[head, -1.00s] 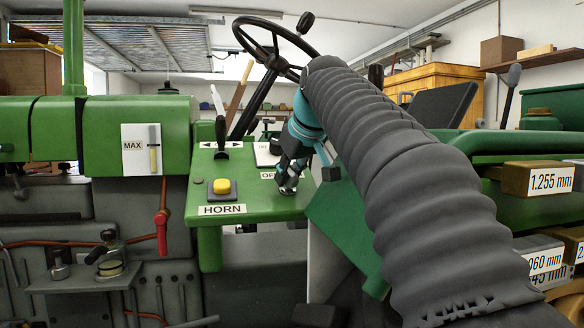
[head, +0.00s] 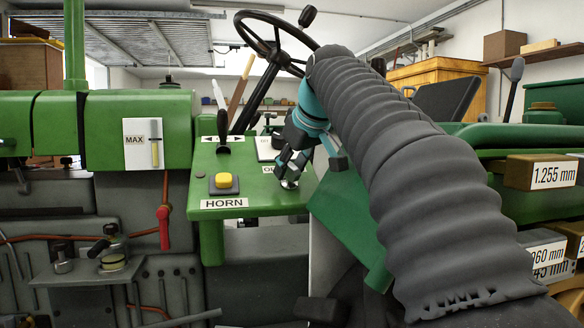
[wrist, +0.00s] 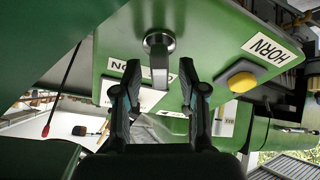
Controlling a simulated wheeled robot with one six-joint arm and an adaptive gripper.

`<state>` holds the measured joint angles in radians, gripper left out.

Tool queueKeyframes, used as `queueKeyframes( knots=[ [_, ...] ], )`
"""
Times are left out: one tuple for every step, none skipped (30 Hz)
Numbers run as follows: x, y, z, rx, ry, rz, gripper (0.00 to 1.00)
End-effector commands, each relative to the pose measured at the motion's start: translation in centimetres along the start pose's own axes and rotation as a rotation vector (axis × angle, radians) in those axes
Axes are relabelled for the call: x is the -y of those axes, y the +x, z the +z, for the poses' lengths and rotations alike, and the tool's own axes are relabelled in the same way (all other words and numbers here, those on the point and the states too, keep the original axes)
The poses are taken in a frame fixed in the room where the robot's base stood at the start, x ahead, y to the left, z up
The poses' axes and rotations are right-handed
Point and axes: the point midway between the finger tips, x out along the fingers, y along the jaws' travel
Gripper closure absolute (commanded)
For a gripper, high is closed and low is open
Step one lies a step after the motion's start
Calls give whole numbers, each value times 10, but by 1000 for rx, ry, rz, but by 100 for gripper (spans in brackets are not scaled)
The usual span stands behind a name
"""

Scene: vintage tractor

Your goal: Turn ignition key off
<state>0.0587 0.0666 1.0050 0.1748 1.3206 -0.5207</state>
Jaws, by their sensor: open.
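The ignition key (wrist: 159,72) is a flat metal grip below a round metal collar in the green panel (wrist: 215,35). In the wrist view it points straight down the picture. My gripper (wrist: 160,76) is open, with one dark finger on each side of the key and a visible gap on both sides. A white label (wrist: 118,66) beside the key is partly hidden by the fingers. In the head view my gripper (head: 290,168) is over the right part of the panel, and the key's metal base (head: 289,184) shows just below the fingertips.
A yellow button (head: 223,181) with a HORN label (head: 224,203) is left of the key. A black lever (head: 223,130) stands behind it. The steering wheel (head: 243,33) rises behind my arm. A red-handled lever (head: 163,228) hangs at the left.

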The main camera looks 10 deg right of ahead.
Motion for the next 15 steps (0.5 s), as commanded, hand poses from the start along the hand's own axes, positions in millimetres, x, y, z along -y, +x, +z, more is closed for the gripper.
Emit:
queueKeyframes(
  knots=[
    [0, -7, 0, -2, 0, 1, 58],
    [0, -11, 0, -2, 0, 2, 58],
    [-1, -18, 0, -3, 0, 3, 58],
    [0, -24, 0, -3, 0, 3, 58],
    [0, -29, 0, -3, 0, 3, 58],
    [-1, -38, -1, -4, 0, 3, 58],
    [-1, -44, -1, -4, 0, 3, 58],
    [0, -50, -1, -4, 0, 3, 58],
    [0, -58, 0, -4, -1, 3, 58],
    [0, -64, -1, -3, 0, 3, 58],
    [-1, -70, -1, -3, 0, 3, 58],
    [-1, -78, -1, -3, 0, 3, 58],
    [0, -82, 0, -3, 0, 2, 58],
    [0, -88, 0, -3, 0, 2, 58],
    [0, -92, 0, -2, 0, 1, 58]
  ],
)
